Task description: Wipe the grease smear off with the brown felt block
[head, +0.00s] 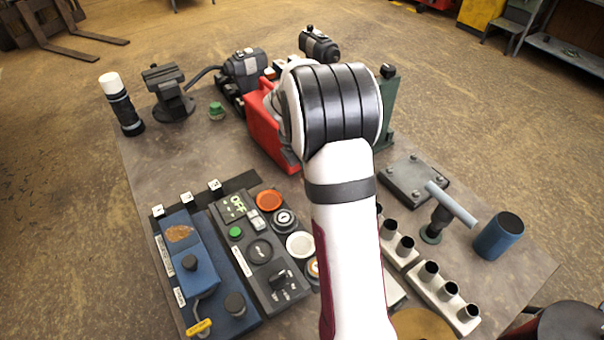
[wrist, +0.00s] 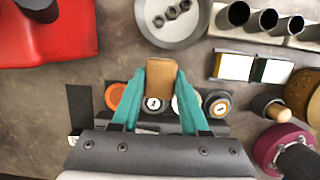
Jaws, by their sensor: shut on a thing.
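My gripper (wrist: 160,84) has teal fingers and shows in the wrist view, shut on the brown felt block (wrist: 161,72). The block sticks out past the fingertips, above the bench and the round controls. In the head view my own arm hides the gripper and the block. A brown-orange patch that looks like the grease smear (head: 179,234) lies on top of the blue box (head: 196,262) at the front left of the bench. I cannot make out that patch in the wrist view.
A dark control panel (head: 262,250) with buttons and a knob stands right of the blue box. A red container (head: 265,125), vise (head: 168,92) and flashlight (head: 121,105) stand farther back. A nut dish (wrist: 172,22) and metal cups (wrist: 262,20) show in the wrist view.

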